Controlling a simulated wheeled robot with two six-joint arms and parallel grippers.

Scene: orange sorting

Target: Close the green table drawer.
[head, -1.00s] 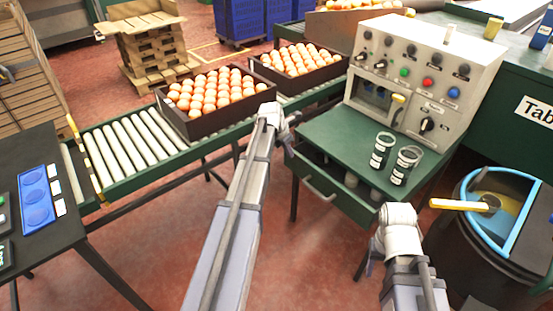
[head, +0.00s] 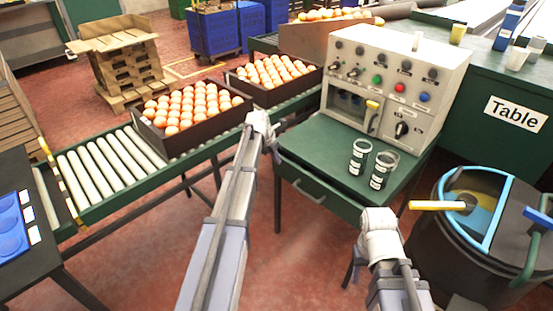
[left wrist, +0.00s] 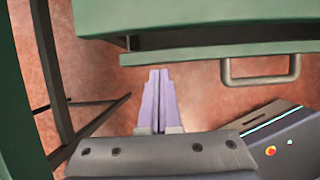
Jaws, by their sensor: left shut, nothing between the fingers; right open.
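The green table (head: 325,150) stands right of centre in the head view. Its green drawer (head: 322,197) sits under the front edge, with a metal handle (head: 308,191) on its face. In the left wrist view the drawer front (left wrist: 190,56) and handle (left wrist: 262,70) face me. My left gripper (head: 276,152) is shut and empty at the drawer's left end; its fingers (left wrist: 160,72) point towards the drawer front, left of the handle, contact unclear. My right gripper (head: 352,278) is open, low before the table.
Two glass jars (head: 358,158) (head: 382,171) stand on the tabletop before a control box (head: 400,85). A conveyor (head: 105,165) with orange crates (head: 195,133) runs at left. A dark bin (head: 465,255) stands at right. Floor before the table is clear.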

